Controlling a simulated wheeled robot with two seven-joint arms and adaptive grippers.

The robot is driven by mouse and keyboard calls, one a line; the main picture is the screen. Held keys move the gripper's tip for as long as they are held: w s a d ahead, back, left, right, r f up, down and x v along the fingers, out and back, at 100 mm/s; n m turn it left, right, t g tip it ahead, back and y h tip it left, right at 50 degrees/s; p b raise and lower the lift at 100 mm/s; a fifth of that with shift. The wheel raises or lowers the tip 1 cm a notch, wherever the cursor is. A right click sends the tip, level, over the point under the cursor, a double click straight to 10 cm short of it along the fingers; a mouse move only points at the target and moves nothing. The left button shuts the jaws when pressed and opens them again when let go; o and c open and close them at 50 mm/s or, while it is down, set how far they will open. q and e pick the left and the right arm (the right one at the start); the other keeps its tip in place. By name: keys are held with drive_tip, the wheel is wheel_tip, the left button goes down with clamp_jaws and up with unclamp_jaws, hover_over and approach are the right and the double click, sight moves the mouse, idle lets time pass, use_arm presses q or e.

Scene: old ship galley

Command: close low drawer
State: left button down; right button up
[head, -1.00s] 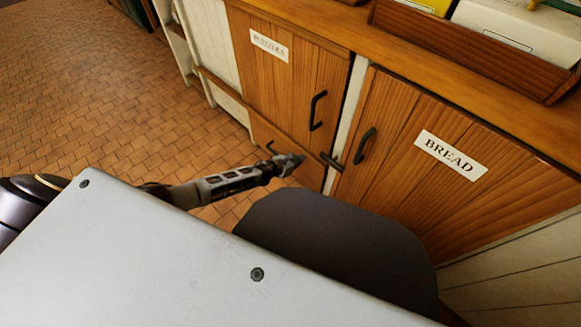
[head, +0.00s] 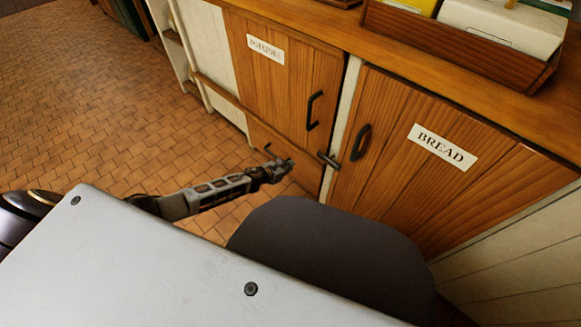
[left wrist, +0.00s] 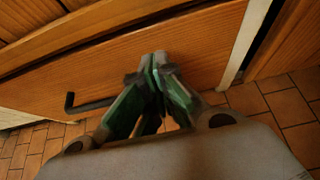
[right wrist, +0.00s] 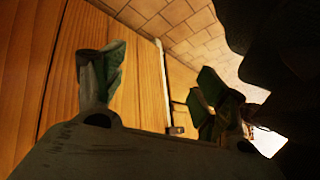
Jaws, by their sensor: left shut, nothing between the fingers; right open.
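The low drawer (head: 262,133) is a wooden front under the left cabinet door with the white label. It also fills the upper part of the left wrist view (left wrist: 200,48), with its dark handle (left wrist: 88,106) left of the fingers. The drawer looks near flush with the cabinet, but I cannot tell whether a gap is left. My left gripper (head: 286,164) is shut and empty, its fingertips at the drawer front; in the left wrist view the tips (left wrist: 153,62) meet against or just before the wood. My right gripper (right wrist: 155,80) is open and empty beside wooden cabinet fronts; it is hidden in the head view.
The bread cabinet door (head: 400,170) is to the right, with a dark handle. A wooden counter holds a tray (head: 450,50) of boxes. Tiled floor (head: 100,110) lies open at the left. My own grey body fills the bottom of the head view.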

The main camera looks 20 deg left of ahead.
use_arm(q)
drive_tip(key=p+v, duration=0.3)
drive_tip(key=v, duration=0.6)
drive_tip(key=shift+s, duration=0.15)
use_arm(e)
wheel_tip(320, 180, up, 6)
drive_tip(key=d+g, duration=0.1)
drive_tip(key=shift+w+n+h, duration=0.3)
drive_tip(key=shift+h, duration=0.1)
drive_tip(key=shift+s+a+f, duration=0.1)
drive_tip(key=shift+s, duration=0.1)
use_arm(q)
drive_tip(key=shift+n, duration=0.4)
